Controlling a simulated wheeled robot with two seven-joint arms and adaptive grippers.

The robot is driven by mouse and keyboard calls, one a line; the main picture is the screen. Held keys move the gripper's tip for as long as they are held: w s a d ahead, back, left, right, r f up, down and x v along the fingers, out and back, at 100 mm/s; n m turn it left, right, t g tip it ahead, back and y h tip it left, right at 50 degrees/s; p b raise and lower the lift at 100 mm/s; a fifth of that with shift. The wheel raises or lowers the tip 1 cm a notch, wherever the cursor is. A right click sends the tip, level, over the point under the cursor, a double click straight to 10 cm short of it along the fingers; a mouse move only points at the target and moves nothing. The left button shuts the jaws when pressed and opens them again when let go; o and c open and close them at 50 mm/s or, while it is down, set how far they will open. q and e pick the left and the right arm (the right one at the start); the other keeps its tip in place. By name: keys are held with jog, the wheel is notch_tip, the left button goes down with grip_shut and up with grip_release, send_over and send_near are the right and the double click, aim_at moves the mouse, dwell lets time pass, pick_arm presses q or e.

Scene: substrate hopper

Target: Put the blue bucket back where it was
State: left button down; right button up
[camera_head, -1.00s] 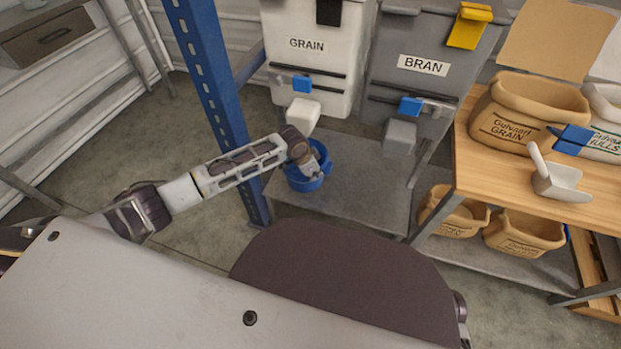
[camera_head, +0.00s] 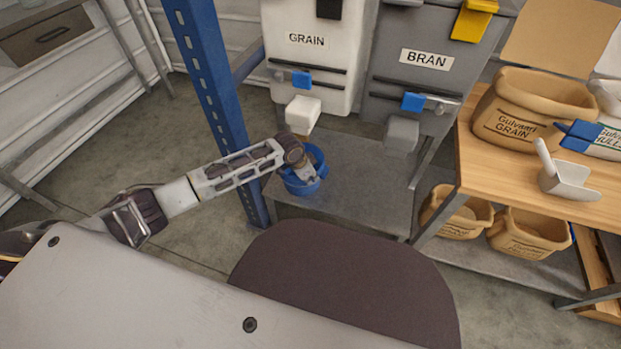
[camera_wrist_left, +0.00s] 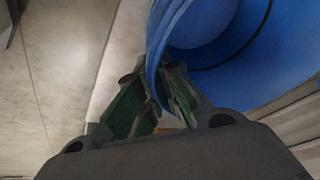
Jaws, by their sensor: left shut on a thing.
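The blue bucket (camera_head: 301,183) is at the left end of the low grey metal shelf (camera_head: 352,190), below the spout of the white GRAIN hopper (camera_head: 305,60). My left gripper (camera_head: 310,173) reaches down to it from the left and partly covers it. In the left wrist view the gripper (camera_wrist_left: 158,100) is shut on the rim of the blue bucket (camera_wrist_left: 222,60), one finger on each side of the wall. Whether the bucket's base touches the shelf cannot be told. My right gripper is not in view.
A blue upright post (camera_head: 212,90) stands just left of the bucket. The grey BRAN hopper (camera_head: 415,75) hangs to the right. A wooden bench (camera_head: 480,170) holds sacks and a white scoop (camera_head: 566,178). The shelf right of the bucket is clear.

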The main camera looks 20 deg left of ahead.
pick_arm(q)
jog(key=c, duration=1.6)
grip_release()
jog(key=shift+o, duration=0.2)
jog(key=shift+p+v, duration=0.6)
jog(key=shift+v, duration=0.65)
jog(key=p+v, duration=0.4)
jog(key=v, duration=0.5)
jog(key=shift+r, duration=0.25)
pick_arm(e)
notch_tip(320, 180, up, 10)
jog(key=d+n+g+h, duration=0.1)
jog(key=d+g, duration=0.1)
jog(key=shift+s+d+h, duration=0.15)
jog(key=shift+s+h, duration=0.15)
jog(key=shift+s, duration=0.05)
pick_arm(q)
jog(key=shift+s, duration=0.15)
